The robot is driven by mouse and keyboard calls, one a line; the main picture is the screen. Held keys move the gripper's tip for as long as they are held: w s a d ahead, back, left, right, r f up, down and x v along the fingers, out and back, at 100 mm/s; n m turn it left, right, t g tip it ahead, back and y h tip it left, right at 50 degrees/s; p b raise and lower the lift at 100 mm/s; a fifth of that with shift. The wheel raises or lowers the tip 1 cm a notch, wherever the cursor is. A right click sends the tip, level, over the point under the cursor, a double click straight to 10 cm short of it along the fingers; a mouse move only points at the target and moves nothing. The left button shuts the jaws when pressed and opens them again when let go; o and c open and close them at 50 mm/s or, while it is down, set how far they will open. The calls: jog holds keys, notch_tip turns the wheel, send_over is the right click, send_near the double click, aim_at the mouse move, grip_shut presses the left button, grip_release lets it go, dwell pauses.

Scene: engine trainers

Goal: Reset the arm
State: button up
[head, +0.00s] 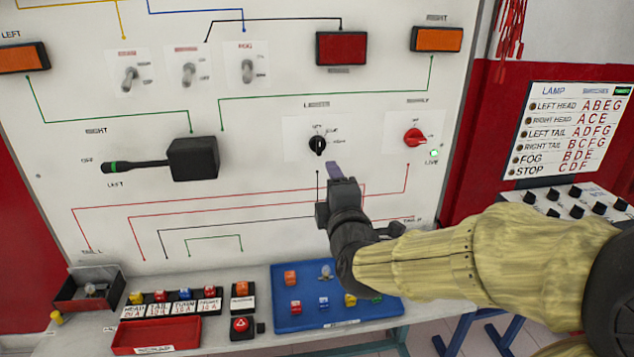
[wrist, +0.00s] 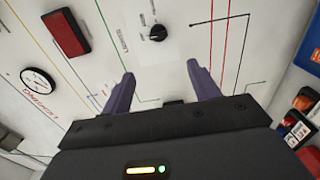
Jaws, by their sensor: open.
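My gripper (head: 333,172) is in front of the white panel (head: 270,220), just below the black rotary knob (head: 317,145) in the head view. In the wrist view its two purple fingers (wrist: 158,85) stand wide apart with nothing between them. The same black knob (wrist: 157,33) shows beyond the fingertips, apart from them. My arm reaches in from the right in a tan sleeve and hides the lower right part of the panel.
A red knob (head: 415,137) and a black lever switch (head: 192,158) stick out from the panel. Below, the bench holds a blue tray (head: 290,322), a red tray (head: 155,337) and fuse blocks (head: 170,302). A lamp chart (head: 570,130) stands at right.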

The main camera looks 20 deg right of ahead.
jog(key=s+a+f+m+g+y, duration=0.1)
jog(key=a+f+m+g+y, duration=0.1)
jog(key=a+f+m+g, duration=0.3)
jog(key=a+f+m+g+y, duration=0.15)
jog(key=a+f, duration=0.25)
jog(key=f, duration=0.4)
jog(key=s+a+f+m+g+y, duration=0.2)
jog(key=s+a+f+m+g, duration=0.2)
jog(key=s+f+m+g, duration=0.55)
notch_tip(320, 180, up, 17)
jog(key=n+t+p, duration=0.1)
jog(key=p, duration=1.7)
jog(key=shift+s+d+f, duration=0.15)
jog(key=shift+s+d, duration=0.05)
jog(key=shift+h, duration=0.25)
